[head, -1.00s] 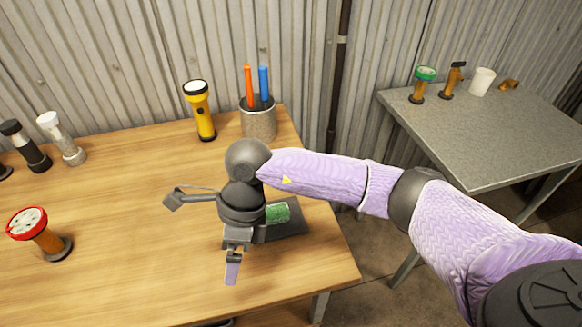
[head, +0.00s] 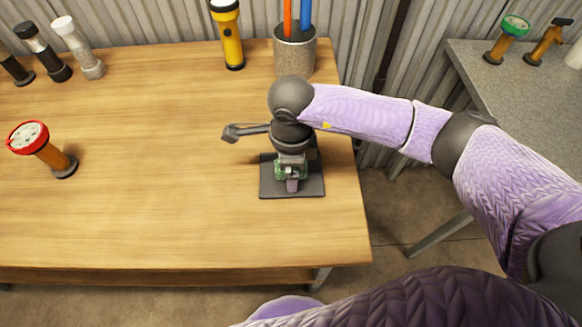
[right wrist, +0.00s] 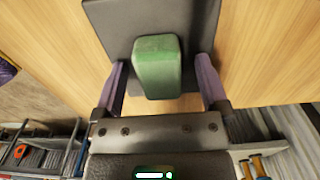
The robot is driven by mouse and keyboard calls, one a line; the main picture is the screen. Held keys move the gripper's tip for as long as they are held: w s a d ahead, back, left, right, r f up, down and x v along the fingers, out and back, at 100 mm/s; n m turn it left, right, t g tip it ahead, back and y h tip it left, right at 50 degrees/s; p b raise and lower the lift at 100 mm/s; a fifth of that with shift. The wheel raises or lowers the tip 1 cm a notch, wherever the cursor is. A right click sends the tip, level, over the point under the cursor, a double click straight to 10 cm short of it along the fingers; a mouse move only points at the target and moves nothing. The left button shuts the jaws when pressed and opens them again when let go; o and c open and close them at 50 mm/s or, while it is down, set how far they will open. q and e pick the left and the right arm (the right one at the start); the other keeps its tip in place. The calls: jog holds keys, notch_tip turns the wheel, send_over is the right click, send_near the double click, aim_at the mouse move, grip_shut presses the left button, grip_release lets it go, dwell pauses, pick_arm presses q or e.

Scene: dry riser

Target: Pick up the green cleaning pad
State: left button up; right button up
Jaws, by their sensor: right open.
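The green cleaning pad (right wrist: 157,66) is a small block on a dark square mat (right wrist: 111,22), which lies near the right front of the wooden table. In the head view the pad (head: 279,171) is mostly hidden by my right gripper (head: 291,182), which is over the mat (head: 268,188). In the right wrist view my right gripper (right wrist: 164,82) is open, with one purple finger on each side of the pad. A gap shows between each finger and the pad. My left gripper is not in view.
On the wooden table (head: 150,190) stand a red-rimmed flashlight (head: 45,150), a yellow flashlight (head: 229,35) and a pen cup (head: 295,50) with an orange and a blue stick. A grey table (head: 480,85) is at the right. The table's middle is clear.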

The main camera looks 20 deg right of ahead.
jog(key=shift+c, duration=0.6)
jog(key=c, duration=1)
jog(key=shift+r, duration=0.1)
grip_shut()
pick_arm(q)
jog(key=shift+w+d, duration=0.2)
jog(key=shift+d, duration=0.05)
pick_arm(e)
notch_tip(320, 180, up, 10)
jog(key=p, duration=0.3)
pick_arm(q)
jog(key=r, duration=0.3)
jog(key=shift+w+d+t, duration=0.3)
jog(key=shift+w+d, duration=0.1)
